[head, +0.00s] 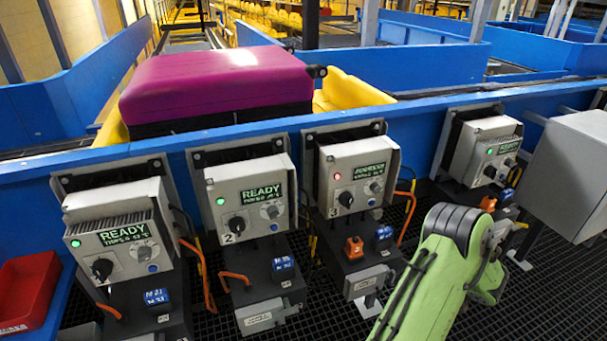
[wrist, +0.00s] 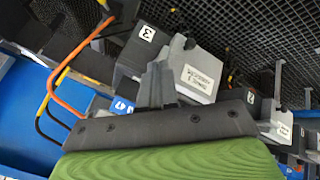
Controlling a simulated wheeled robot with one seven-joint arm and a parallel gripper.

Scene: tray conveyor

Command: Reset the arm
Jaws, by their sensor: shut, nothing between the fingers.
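My gripper (wrist: 157,72) shows in the wrist view, its dark fingers together and nothing held. Beyond the fingertips in that view is a dark box marked 3 (wrist: 146,34) with a grey labelled block (wrist: 197,75). I cannot tell whether the fingers touch it. In the head view my green arm is at the lower right, and the gripper itself cannot be made out. The control unit marked 3 (head: 352,174) has a red light and a screen whose text is hard to read. Units 1 (head: 122,242) and 2 (head: 247,198) read READY; unit 2 has a green light.
Another unit (head: 484,149) with a green light and a grey cabinet (head: 567,170) stand at the right. A purple suitcase (head: 216,85) lies in a yellow tray (head: 352,90) behind the blue wall (head: 60,165). A red bin (head: 28,290) is at the left. Orange cables hang between units.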

